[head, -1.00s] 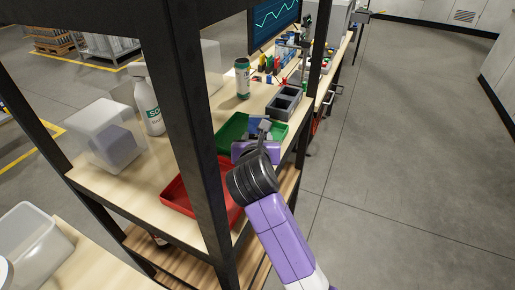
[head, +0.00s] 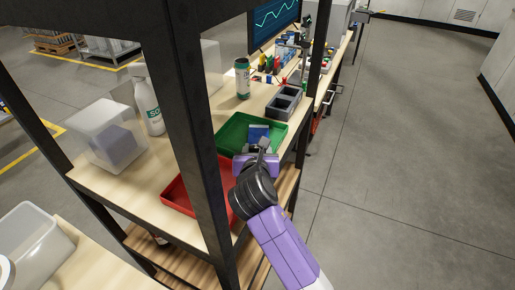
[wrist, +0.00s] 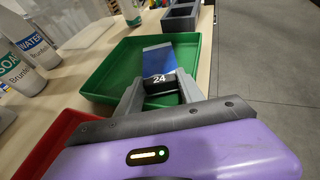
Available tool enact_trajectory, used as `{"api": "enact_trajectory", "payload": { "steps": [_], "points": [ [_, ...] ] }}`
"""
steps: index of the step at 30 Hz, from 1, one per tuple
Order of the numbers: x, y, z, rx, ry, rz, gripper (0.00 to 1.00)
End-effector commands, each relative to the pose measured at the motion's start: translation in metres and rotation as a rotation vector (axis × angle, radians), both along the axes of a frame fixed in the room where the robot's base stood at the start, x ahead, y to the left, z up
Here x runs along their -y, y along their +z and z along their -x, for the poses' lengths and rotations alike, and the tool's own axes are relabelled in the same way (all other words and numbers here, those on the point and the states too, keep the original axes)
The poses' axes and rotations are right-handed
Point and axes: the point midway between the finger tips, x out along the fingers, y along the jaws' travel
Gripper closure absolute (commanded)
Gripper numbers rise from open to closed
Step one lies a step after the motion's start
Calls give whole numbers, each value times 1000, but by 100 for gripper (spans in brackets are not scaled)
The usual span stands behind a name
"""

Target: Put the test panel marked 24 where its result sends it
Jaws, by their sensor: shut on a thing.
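The test panel marked 24 (wrist: 159,60) is blue, with a dark end that carries the white number 24. My gripper (wrist: 160,90) is shut on that dark end, with a grey finger on each side. In the head view the blue panel (head: 258,132) shows just beyond my gripper (head: 262,147), over the green tray (head: 231,131). The green tray (wrist: 104,77) also lies behind and around the panel in the wrist view. I cannot tell whether the panel touches the tray floor. A red tray (head: 178,196) sits nearer, left of my gripper.
A black shelf post (head: 196,130) stands left of my arm. A grey divided holder (head: 284,102) and a green-labelled canister (head: 242,79) stand beyond the green tray. White bottles (wrist: 20,72) stand at the left. Open floor lies to the right.

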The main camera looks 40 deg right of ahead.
Motion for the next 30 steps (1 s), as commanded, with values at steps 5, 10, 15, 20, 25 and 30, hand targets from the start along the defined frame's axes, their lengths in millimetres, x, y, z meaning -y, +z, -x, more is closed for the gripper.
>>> {"api": "enact_trajectory", "payload": {
  "steps": [5,10,15,20,25,30],
  "points": [
    [0,-9,2,-16,-1,-6,46],
    [0,-12,2,-20,-2,-8,46],
    [0,-6,2,-18,-2,-9,46],
    [-14,9,15,-18,1,-5,46],
    [-40,25,37,-14,2,-4,46],
    [-62,40,58,-10,1,-3,46]
  ]
}}
